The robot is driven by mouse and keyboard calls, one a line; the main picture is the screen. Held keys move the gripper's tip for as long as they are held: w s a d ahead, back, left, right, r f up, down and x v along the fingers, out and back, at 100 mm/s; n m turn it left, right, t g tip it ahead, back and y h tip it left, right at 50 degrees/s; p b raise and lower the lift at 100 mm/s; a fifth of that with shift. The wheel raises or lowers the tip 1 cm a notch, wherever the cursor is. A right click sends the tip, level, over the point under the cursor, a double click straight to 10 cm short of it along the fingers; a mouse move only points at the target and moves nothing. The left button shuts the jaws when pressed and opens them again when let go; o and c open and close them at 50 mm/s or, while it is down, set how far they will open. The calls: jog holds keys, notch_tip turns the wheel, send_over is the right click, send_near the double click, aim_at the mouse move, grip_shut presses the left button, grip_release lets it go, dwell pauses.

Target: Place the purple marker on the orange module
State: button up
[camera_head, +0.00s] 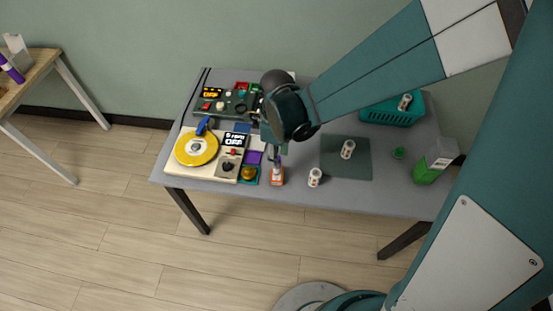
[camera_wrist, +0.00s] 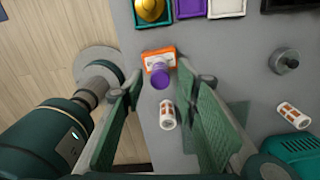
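The orange module (camera_head: 277,182) sits near the front edge of the table, and it also shows in the wrist view (camera_wrist: 147,60). The purple marker (camera_wrist: 160,76) appears in the wrist view as a round purple end over the orange module. It looks upright on it, though its contact at the base is hard to see. My gripper (camera_wrist: 160,78) is open, with one green finger on each side of the marker and a visible gap to both. In the head view my gripper (camera_head: 274,150) hangs just above the module, and the arm partly hides the marker.
White-and-orange cans stand at the front (camera_head: 314,178), on a dark mat (camera_head: 360,170) and in a teal basket (camera_head: 385,117). A cream panel with a yellow disc (camera_head: 197,148) lies left. A green-and-grey container (camera_head: 428,170) stands right. Small coloured trays (camera_wrist: 190,8) lie beside the module.

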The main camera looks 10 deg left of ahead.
jog(key=shift+r+p, duration=0.4)
jog(key=shift+r, duration=2.75)
jog(key=shift+d, duration=0.1)
jog(key=shift+d+r+n, duration=0.3)
jog(key=shift+d+r, duration=0.1)
jog(key=shift+r, duration=0.05)
jog(key=s+d+r+n+t, duration=0.2)
jog(key=d+r+n, duration=0.3)
jog(key=d, duration=0.4)
jog(key=s+d+r+n+t, duration=0.2)
jog(key=d+r+n, duration=0.4)
jog(key=d, duration=0.4)
jog(key=s+d+r+n+t, duration=0.3)
jog(key=d+r+n, duration=0.3)
jog(key=d+n, duration=0.2)
jog(key=shift+s+d, duration=0.6)
jog(key=shift+d, duration=0.5)
